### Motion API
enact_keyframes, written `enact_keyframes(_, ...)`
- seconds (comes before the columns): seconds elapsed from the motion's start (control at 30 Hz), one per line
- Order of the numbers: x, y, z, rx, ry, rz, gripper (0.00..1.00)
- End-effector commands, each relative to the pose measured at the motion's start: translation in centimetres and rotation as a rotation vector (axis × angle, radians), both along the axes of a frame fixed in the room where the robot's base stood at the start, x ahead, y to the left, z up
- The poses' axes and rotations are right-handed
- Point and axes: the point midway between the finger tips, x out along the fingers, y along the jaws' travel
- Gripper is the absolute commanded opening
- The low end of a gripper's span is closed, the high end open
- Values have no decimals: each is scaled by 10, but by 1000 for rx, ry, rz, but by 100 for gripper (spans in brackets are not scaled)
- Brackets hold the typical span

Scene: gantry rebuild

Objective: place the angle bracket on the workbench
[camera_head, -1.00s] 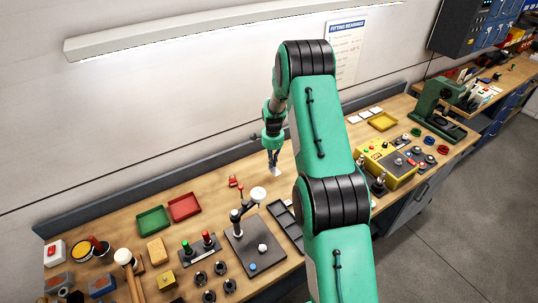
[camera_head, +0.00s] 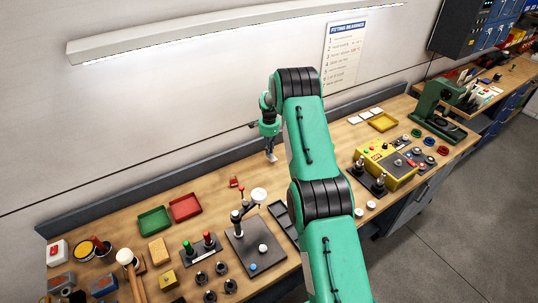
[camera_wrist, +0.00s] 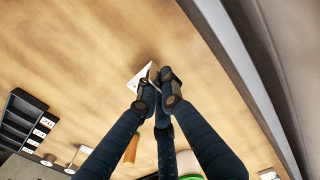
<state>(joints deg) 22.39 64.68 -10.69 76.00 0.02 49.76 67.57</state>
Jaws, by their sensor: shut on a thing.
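The angle bracket (camera_wrist: 142,77) is a small pale metal piece in the wrist view, gripped at the fingertips. My gripper (camera_wrist: 158,83) is shut on it. In the head view my gripper (camera_head: 271,155) points down over the back middle of the workbench (camera_head: 215,178), and the bracket is a small pale patch at its tips. Bare wood of the workbench (camera_wrist: 75,45) lies behind the bracket in the wrist view. I cannot tell whether the bracket touches the wood.
A red tray (camera_head: 185,207) and a green tray (camera_head: 153,220) lie to the left. A lever fixture (camera_head: 240,228) stands in front. A divided black tray (camera_wrist: 22,122) is beside it. A yellow control box (camera_head: 388,165) stands right. Bare wood surrounds my gripper.

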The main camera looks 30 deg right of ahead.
Motion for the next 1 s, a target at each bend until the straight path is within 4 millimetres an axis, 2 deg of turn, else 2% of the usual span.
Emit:
enact_keyframes(0.47, 2, -1, -2, 0, 1, 0, 0)
enact_keyframes(0.8, 1, 0, -29, 1, 1, 0, 0)
enact_keyframes(1.0, 2, -1, -35, 0, 0, 0, 0)
